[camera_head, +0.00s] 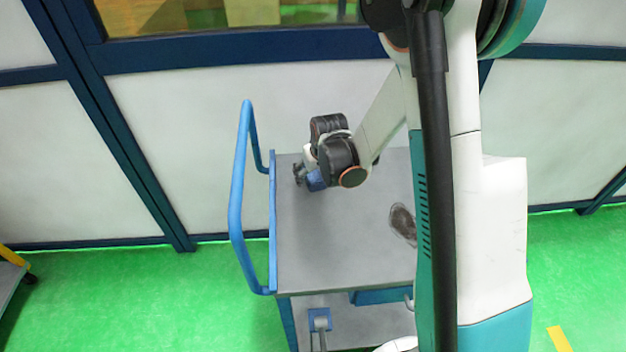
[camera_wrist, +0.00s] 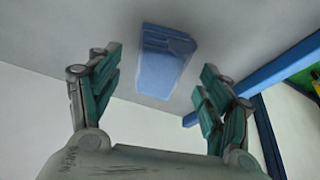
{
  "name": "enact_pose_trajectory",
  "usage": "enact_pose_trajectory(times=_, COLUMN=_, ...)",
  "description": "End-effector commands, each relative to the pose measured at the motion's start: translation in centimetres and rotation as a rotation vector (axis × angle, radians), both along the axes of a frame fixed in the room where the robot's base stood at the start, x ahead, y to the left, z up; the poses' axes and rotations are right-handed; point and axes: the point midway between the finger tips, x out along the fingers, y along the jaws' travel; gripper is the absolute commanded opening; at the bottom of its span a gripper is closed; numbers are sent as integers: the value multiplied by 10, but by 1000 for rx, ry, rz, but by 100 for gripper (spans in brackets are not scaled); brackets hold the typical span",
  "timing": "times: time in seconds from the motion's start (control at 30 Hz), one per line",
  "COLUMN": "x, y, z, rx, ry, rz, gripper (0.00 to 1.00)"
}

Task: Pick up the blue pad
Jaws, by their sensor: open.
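The blue pad (camera_wrist: 165,62) is a flat blue block on the grey top of the cart. In the wrist view it lies ahead of my gripper (camera_wrist: 160,65), between the two spread green-lined fingers, with a gap on each side. I see no finger touching it. In the head view my gripper (camera_head: 302,172) is low over the left back part of the cart top. A small blue patch, likely the pad (camera_head: 316,182), shows beside it, partly hidden by my wrist.
A white wall panel (camera_head: 200,130) stands behind. Green floor (camera_head: 140,300) surrounds the cart.

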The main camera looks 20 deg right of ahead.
Motion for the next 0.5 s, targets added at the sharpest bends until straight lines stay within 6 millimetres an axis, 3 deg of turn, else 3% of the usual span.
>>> enact_pose_trajectory(times=0.1, x=5, y=0, z=-14, rx=0, ry=0, rz=0, gripper=72)
enact_pose_trajectory(times=0.33, x=6, y=0, z=-14, rx=0, ry=0, rz=0, gripper=72)
enact_pose_trajectory(times=0.5, x=6, y=0, z=-14, rx=0, ry=0, rz=0, gripper=33)
